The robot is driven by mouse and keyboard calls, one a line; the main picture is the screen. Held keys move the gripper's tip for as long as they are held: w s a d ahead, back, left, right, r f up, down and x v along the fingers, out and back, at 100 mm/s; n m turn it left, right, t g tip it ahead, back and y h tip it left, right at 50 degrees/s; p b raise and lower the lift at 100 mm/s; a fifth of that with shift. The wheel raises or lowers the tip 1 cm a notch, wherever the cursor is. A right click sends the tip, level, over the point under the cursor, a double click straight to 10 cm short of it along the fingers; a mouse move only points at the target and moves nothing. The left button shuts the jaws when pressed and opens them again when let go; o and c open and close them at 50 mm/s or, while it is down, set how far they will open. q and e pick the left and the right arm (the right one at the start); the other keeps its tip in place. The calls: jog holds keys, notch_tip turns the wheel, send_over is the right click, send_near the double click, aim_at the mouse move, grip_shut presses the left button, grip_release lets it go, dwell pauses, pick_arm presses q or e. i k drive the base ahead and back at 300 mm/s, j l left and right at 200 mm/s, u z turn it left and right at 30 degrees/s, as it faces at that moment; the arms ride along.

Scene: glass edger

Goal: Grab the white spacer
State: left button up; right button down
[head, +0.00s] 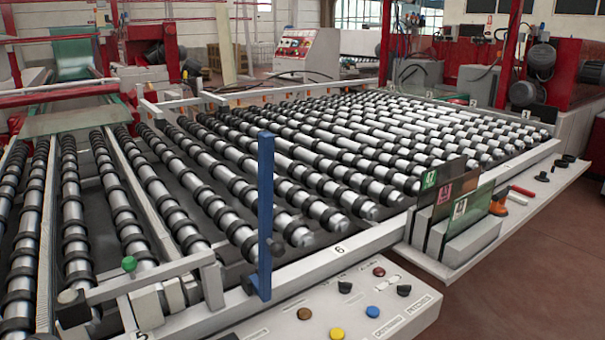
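I cannot make out a clear white spacer in the head view. A long pale shelf (535,208) runs along the right side of the roller table. Small black pieces (542,177) lie on its far part, with an orange piece (517,199) and a red-handled tool (523,191) nearer. A small pale shape (392,280) on the control panel may be a marking or a separate piece; I cannot tell. Neither of my grippers is in view.
The roller table (340,248) with black-ringed rollers fills the middle. Labelled glass plates (462,214) stand in a white rack on the shelf. A blue upright bar (265,215) rises at the table's front edge. The control panel (290,328) has coloured buttons. Brown floor (540,290) is clear at right.

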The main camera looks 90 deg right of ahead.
aim_at(514, 198)
jog(key=z, duration=3.65)
jog(key=i+l, duration=0.45)
jog(key=i, duration=0.15)
jog(key=i+l, duration=0.95)
jog(key=i, duration=0.25)
jog(key=i+l, duration=0.45)
jog(key=i, duration=0.15)
jog(key=i+l+z, duration=0.25)
jog(key=i+l, duration=0.4)
jog(key=i+l+z, duration=0.2)
jog(key=i+l, duration=0.25)
jog(key=i, duration=0.3)
